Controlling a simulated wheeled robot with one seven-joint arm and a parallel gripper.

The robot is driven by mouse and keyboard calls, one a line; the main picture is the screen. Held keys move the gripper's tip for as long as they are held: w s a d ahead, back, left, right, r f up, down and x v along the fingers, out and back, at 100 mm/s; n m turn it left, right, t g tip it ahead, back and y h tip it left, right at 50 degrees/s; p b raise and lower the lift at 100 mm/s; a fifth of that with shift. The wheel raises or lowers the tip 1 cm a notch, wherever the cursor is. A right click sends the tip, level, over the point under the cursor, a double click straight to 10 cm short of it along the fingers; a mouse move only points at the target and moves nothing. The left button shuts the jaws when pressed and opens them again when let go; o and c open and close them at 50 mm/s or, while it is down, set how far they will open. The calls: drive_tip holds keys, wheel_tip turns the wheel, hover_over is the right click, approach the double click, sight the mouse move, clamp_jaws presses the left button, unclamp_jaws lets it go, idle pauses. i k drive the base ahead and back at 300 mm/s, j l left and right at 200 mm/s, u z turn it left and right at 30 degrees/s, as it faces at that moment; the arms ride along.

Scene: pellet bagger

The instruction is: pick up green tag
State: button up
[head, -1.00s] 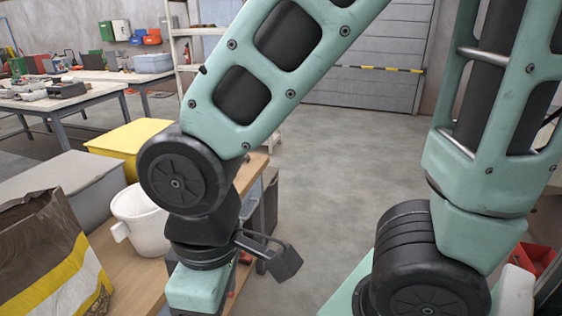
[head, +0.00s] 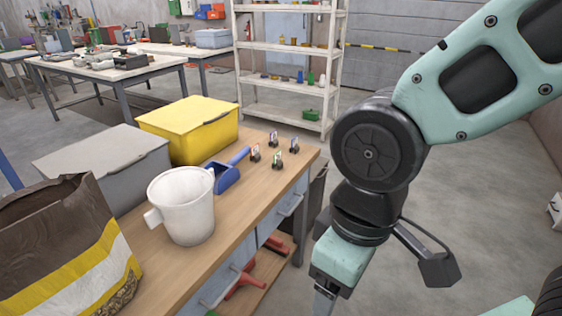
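Several small tags in dark clip-like holders stand upright on the far right corner of the wooden bench in the head view. The nearest one on the right (head: 278,160) looks greenish, but the tags are too small to be sure of their colours. My gripper is at the lower edge of the head view, to the right of the bench front and well away from the tags. Only a grey part of it (head: 325,300) shows below my wrist. Its fingertips are cut off, so I cannot see whether it is open or holds anything.
On the bench (head: 262,205) are a blue scoop (head: 228,174), a white jug (head: 184,208), a yellow bin (head: 190,130), a grey bin (head: 105,165) and a brown pellet bag (head: 60,250). A white shelf rack (head: 285,52) stands behind.

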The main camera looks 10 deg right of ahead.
sight(276, 156)
drive_tip(key=u, duration=1.4)
drive_tip(key=z, duration=1.4)
drive_tip(key=i+l+u, duration=0.35)
drive_tip(key=i+l, duration=0.25)
drive_tip(key=i+l+u, duration=0.2)
drive_tip(key=l, duration=0.25)
drive_tip(key=i+l+u, duration=0.15)
drive_tip(key=l, duration=0.25)
drive_tip(key=i+l+u, duration=0.2)
drive_tip(key=i+l, duration=0.15)
drive_tip(key=l, duration=0.1)
